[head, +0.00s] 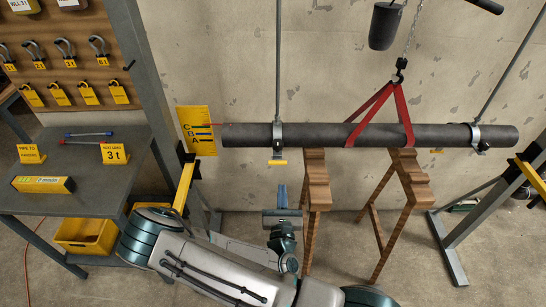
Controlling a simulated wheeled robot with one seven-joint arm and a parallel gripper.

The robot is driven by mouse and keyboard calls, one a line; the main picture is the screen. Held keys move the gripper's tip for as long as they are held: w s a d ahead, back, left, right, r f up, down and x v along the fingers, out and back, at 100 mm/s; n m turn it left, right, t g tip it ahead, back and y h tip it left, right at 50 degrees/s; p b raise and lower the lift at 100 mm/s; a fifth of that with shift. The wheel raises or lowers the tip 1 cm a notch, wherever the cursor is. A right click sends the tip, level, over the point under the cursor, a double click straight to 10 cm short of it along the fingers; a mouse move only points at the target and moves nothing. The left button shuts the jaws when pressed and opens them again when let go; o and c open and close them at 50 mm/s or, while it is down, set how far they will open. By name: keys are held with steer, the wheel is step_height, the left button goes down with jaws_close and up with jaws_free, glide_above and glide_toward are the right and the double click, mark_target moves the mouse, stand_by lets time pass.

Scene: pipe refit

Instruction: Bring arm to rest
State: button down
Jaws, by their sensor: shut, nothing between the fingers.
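My arm reaches across the bottom of the head view, with its links low in front of the pipe. My gripper (282,197) is at the end of the arm, below the pipe and just left of the left wooden stand. It appears small, shut and empty. The dark grey pipe (330,135) runs level across the view above my gripper, apart from it. Clamps on hanging rods hold it at the left (277,138) and right (476,138), and a red sling (404,115) on a chain goes around it.
Two wooden stands (316,180) (409,175) are under the pipe, close to my gripper's right. A yellow lettered gauge plate (197,130) is at the pipe's left end. A grey workbench (85,180) with a yellow bin (85,235) below stands left. A grey frame (450,250) stands right.

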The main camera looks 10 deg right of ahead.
steer(key=s+d+r+m+g+h+b, duration=0.2)
steer(key=d+r+m+g+h, duration=0.6)
steer(key=m+h, duration=0.45)
steer(key=s+d+r+m+g+b, duration=0.1)
steer(key=s+d+m+g, duration=0.7)
steer(key=m+g, duration=0.4)
steer(key=s+a+r+m+g+y+b, duration=0.1)
steer(key=s+a+m+g+y+b, duration=0.2)
steer(key=s+m+y, duration=0.4)
steer(key=a+r+m+t+y, duration=0.3)
steer(key=a+r+t+y, duration=0.3)
steer(key=a+r+y, duration=0.1)
steer(key=shift+r+t+y, duration=0.3)
steer(key=shift+r+y, duration=0.15)
steer(key=shift+r, duration=0.35)
